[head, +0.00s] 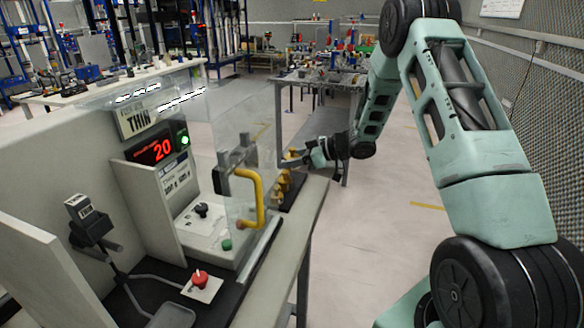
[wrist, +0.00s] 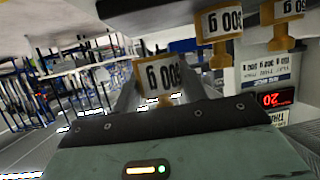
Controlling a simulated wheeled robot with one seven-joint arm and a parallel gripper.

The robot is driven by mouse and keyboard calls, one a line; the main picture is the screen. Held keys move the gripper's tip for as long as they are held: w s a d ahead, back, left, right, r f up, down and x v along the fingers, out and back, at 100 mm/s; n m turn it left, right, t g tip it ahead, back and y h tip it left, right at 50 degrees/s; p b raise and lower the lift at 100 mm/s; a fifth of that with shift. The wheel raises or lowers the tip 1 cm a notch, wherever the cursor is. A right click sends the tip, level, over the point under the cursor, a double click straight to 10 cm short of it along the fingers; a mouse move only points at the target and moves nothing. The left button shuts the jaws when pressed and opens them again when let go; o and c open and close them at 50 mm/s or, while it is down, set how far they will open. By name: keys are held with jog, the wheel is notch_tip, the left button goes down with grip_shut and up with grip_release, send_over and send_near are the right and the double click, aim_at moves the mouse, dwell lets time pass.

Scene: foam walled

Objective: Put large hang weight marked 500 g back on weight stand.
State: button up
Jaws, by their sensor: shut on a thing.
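In the wrist view, which shows the scene upside down, a brass-yellow weight with a white label (wrist: 160,73) sits between the two fingers of my gripper (wrist: 158,88). Its label appears to read 500 g. My gripper is shut on it; the fingers partly hide its body. In the head view my gripper (head: 296,161) is at the far end of the bench, above the row of yellow weights (head: 284,188) on the weight stand. In the wrist view the stand's dark base (wrist: 150,8) shows at the top, with other labelled weights (wrist: 221,22) beside the held one.
A clear panel with a yellow handle (head: 258,200) stands left of the weights. Behind it is a tester with a red display reading 20 (head: 150,150). A red button (head: 200,280) is at the near end. Open floor (head: 390,220) lies right of the bench.

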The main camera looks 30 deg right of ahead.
jog(key=shift+f, duration=1.25)
jog(key=shift+f, duration=0.15)
jog(key=o, duration=1.1)
jog(key=shift+f, duration=0.1)
jog(key=shift+c, duration=0.2)
jog(key=shift+s+d+r, duration=0.15)
jog(key=shift+d+r, duration=0.05)
jog(key=shift+r, duration=0.05)
jog(key=v, duration=1.1)
jog(key=shift+s+d+r+b, duration=0.1)
jog(key=shift+s+r+b, duration=0.1)
jog(key=shift+b, duration=0.15)
jog(key=shift+d, duration=0.1)
